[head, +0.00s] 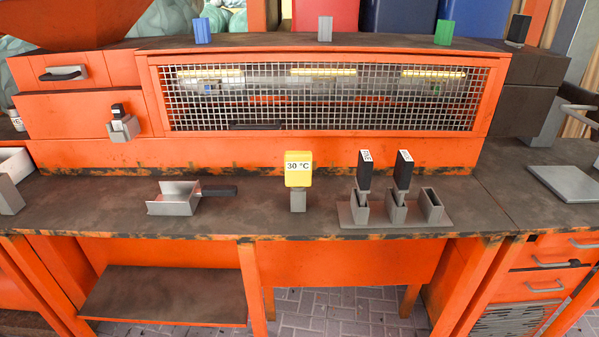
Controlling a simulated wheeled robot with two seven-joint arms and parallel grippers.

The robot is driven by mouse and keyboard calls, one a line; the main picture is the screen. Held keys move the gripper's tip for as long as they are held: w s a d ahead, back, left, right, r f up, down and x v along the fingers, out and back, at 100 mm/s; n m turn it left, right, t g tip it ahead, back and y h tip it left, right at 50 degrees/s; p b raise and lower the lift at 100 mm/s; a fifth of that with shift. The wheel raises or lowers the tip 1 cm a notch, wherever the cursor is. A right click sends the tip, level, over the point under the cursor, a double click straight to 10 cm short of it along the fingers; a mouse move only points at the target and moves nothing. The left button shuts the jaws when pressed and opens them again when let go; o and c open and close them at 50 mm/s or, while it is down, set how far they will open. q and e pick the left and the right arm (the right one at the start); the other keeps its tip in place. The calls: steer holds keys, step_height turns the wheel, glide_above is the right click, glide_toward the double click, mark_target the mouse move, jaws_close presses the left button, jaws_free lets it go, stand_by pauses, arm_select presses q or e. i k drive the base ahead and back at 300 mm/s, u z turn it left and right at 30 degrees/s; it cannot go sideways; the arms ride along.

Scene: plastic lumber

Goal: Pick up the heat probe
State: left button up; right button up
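The heat probe (298,169) has a yellow head with a white label reading "30 °C". It stands upright in a small grey holder (298,201) near the front edge of the dark workbench (255,212), at the middle of the head view. Nothing covers it. Neither of my grippers shows in the head view.
Right of the probe, a grey rack (400,219) holds two black-handled tools (364,170) and one empty slot. To the left lies an open metal scoop (175,200) with a dark handle. Behind is an orange machine with a mesh window (325,98). Bench between is clear.

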mark_target(298, 163)
steer(key=z, duration=0.15)
steer(key=k, duration=0.9)
steer(key=u, duration=1.25)
steer(key=i, duration=0.9)
steer(key=z, duration=0.65)
steer(key=i, duration=0.6)
steer(key=z, duration=0.5)
